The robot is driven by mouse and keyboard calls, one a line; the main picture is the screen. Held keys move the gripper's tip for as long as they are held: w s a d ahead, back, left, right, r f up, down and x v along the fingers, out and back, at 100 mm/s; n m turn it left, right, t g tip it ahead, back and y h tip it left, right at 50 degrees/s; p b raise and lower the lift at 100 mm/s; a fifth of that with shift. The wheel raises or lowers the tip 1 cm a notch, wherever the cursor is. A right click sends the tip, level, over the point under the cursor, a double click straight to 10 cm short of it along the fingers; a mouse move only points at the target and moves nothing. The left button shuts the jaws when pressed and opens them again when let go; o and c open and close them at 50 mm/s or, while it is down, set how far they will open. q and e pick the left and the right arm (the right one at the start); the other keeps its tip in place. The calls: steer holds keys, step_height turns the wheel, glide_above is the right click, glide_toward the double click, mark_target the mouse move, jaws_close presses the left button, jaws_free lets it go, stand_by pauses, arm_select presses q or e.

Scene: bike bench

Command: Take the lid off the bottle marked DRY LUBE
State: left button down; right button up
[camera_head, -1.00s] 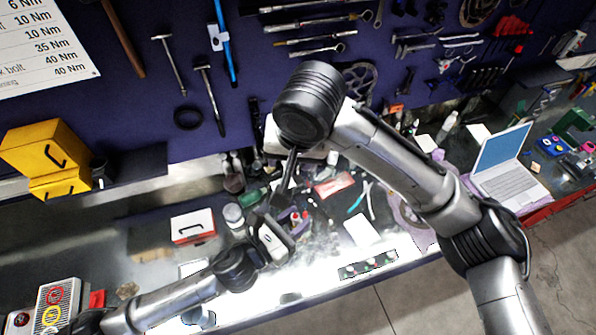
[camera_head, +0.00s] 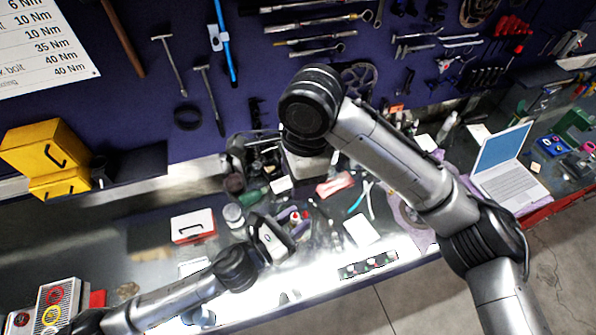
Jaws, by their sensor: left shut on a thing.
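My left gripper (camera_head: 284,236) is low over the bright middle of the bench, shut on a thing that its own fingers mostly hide. Small bottles with red and purple tops (camera_head: 297,217) are right beside its fingers. No label can be read, so I cannot tell which bottle is marked DRY LUBE. My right gripper (camera_head: 305,166) is farther back, above the rear of the bench and below its dark wrist. Its fingers do not show clearly, and I see nothing surely held in it.
A grey-lidded jar (camera_head: 233,214) and a red-and-white box (camera_head: 192,226) stand left of my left gripper. A red packet (camera_head: 335,184), a white card (camera_head: 361,230) and a green strip (camera_head: 368,265) lie to the right. The laptop (camera_head: 502,165) is far right.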

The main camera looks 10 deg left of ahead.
steer(key=f, duration=0.3)
steer(key=a+f, duration=0.1)
steer(key=f, duration=0.7)
steer(key=shift+s+a+f, duration=0.15)
steer(key=shift+s+f, duration=0.05)
steer(key=shift+s, duration=0.1)
jaws_close()
stand_by(0.4)
